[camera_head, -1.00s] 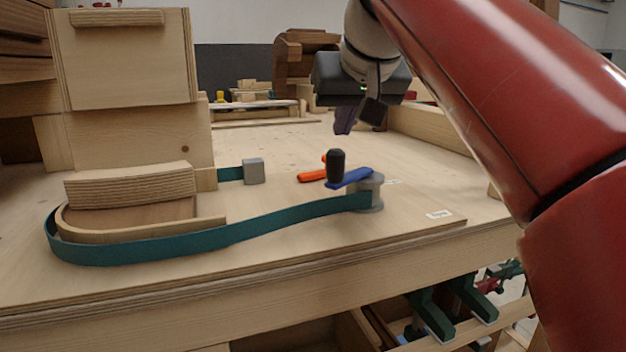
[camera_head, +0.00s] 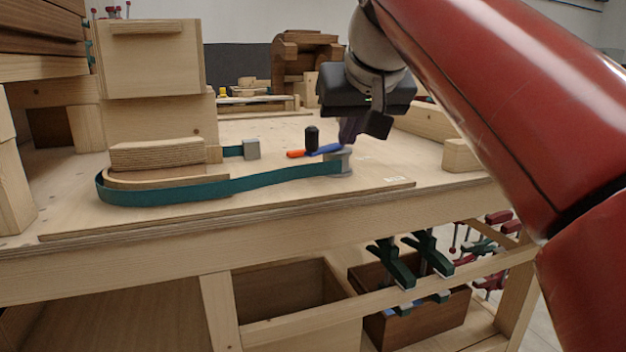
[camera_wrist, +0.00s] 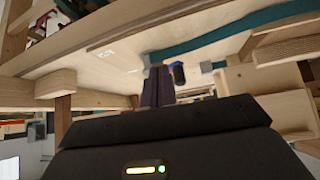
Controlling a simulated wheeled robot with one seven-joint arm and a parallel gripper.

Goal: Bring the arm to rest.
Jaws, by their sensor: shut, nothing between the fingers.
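My gripper (camera_head: 361,128) is shut and empty. It hangs in the upper middle of the head view, in front of or above the workbench (camera_head: 230,222), at the end of my red arm. In the wrist view its dark fingers (camera_wrist: 157,88) point toward the bench top and sit together. I cannot tell the exact gap between the fingers and these.
Stacked wooden boxes (camera_head: 153,60) stand at left.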

